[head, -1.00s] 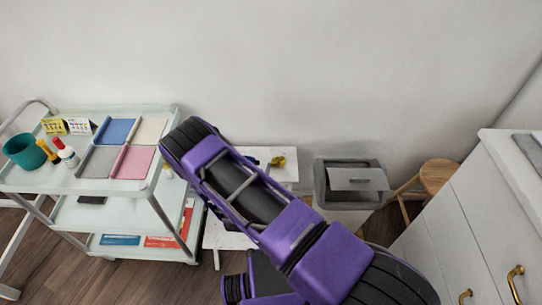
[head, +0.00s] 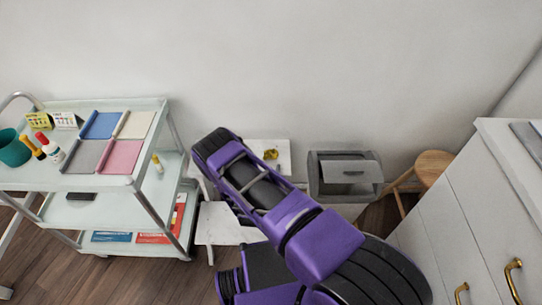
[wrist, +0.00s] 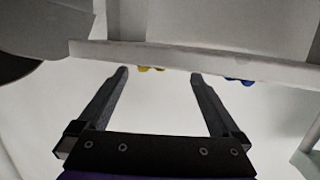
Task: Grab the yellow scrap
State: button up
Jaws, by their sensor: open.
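A small crumpled yellow scrap (head: 271,154) lies on the white top of a low stand (head: 284,167) against the wall, just past my arm in the head view. In the wrist view a bit of yellow (wrist: 150,69) shows just below a pale edge, which partly hides it, close to the left fingertip. My gripper (wrist: 160,75) is open, with nothing between its two dark fingers. In the head view my purple arm hides the gripper.
A blue bit (wrist: 238,81) shows by the right finger. A grey lidded bin (head: 345,190) stands right of the stand, then a wooden stool (head: 433,165). A cart (head: 112,190) with fabrics and bottles is left; a white cabinet (head: 440,215) is right.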

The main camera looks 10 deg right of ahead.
aim_at(269, 158)
jog(key=x, duration=0.5)
jog(key=shift+w+d+r+b, duration=0.15)
jog(key=shift+w+d+b, duration=0.15)
jog(key=shift+d+b, duration=0.1)
jog(key=c, duration=1.3)
